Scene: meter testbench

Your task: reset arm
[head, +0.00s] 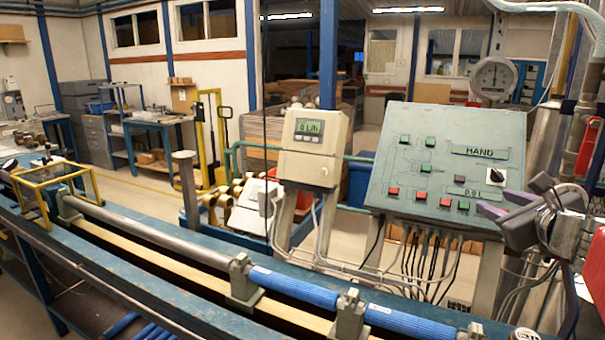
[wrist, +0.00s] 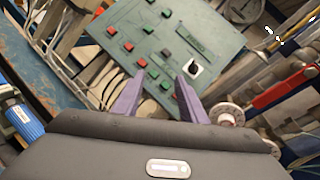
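My gripper (head: 497,205) is at the right of the head view, in front of the lower right part of the green control panel (head: 412,151). Its two purple fingers are spread apart with nothing between them. In the wrist view the fingers of my gripper (wrist: 158,86) point toward the panel (wrist: 125,20). The panel carries several red and green buttons, a display reading HAND and a black rotary knob (head: 495,176). The knob also shows in the wrist view (wrist: 194,68), just beyond the right fingertip. I cannot tell whether the fingers touch the panel.
A beige meter box (head: 313,147) reading "0 L/h" stands left of the panel. A blue pipe (head: 290,287) runs along the bench in front. A round gauge (head: 493,77) and a red lever (head: 588,145) on pipework are at the right. Cables hang below the panel.

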